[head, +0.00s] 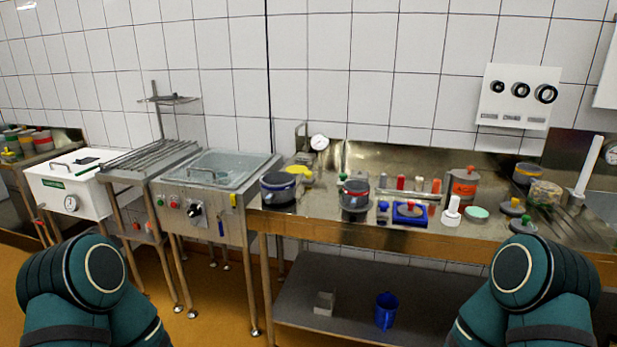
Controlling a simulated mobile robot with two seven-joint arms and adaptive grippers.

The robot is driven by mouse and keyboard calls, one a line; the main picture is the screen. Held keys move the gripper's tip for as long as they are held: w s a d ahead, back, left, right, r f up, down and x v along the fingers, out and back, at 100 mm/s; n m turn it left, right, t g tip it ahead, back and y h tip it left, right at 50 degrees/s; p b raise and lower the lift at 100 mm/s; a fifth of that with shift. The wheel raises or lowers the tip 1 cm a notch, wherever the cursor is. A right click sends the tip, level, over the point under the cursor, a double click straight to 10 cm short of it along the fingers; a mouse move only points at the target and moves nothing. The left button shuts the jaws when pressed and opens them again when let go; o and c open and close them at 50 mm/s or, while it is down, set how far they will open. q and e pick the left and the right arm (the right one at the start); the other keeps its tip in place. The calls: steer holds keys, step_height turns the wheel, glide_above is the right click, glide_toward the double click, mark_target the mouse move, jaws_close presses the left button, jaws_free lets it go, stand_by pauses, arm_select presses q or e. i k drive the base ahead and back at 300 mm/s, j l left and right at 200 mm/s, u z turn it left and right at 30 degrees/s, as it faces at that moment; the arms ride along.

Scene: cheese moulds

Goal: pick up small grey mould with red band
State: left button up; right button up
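A dark grey pot-shaped mould (355,198) with a thin red band near its top stands on the steel bench, right of centre. Small green and red items show at its top. A grey container (463,186) with a wide orange-red band and an orange knob stands farther right, toward the back. Another container with a red band (42,141) stands at the far left edge. I cannot tell for sure which is the small grey mould. Neither gripper is in view; only teal links of my arms show at the bottom left and bottom right.
The steel bench (395,237) is crowded with a blue-rimmed dark pot (278,189), a blue item (409,213), a white bottle (452,211) and grey lids. A sink unit (216,168) stands left of it. A blue cup (386,311) is on the lower shelf (345,290).

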mark_target(356, 192)
steer(key=i+l+z, duration=0.1)
steer(key=i+l, duration=0.25)
steer(key=l, duration=0.15)
steer(key=i+l+z, duration=0.1)
steer(key=i+l, duration=0.25)
steer(key=l, duration=0.15)
